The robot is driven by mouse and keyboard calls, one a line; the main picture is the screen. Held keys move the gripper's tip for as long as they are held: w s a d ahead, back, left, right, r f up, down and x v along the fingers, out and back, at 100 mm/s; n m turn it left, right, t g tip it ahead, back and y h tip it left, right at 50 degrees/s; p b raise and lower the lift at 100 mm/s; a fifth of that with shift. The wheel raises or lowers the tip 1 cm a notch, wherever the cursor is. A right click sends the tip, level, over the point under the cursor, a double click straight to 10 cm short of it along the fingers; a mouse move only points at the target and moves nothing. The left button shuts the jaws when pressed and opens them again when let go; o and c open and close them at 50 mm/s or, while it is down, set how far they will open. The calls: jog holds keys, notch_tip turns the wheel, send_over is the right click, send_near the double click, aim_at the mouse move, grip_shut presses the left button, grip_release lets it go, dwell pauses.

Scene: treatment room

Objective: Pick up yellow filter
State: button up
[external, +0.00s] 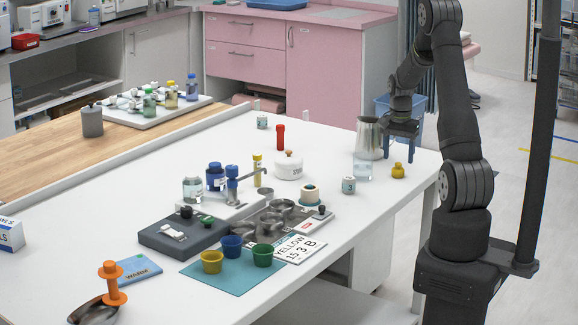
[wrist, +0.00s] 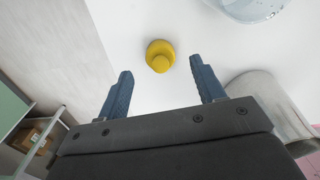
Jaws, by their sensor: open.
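The yellow filter, a small round yellow piece with a knob on top, stands upright near the white table's right edge in the external view (external: 398,171). In the wrist view the yellow filter (wrist: 160,56) appears just beyond and between my fingertips. My gripper (wrist: 161,68) is open, with its two blue fingers apart and nothing between them. In the external view my gripper (external: 403,130) hangs above the table, over and slightly behind the filter, not touching it. The fingertips are hard to make out there.
A metal pitcher (external: 369,138) stands close beside my gripper, and a clear glass beaker (external: 362,167) is left of the filter.

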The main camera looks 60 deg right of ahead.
aim_at(398, 164)
notch_tip(398, 164, down, 4)
jog(key=shift+d+f, duration=0.1)
jog(key=shift+d, duration=0.05)
jog(key=c, duration=1.1)
jog(key=shift+o, duration=0.2)
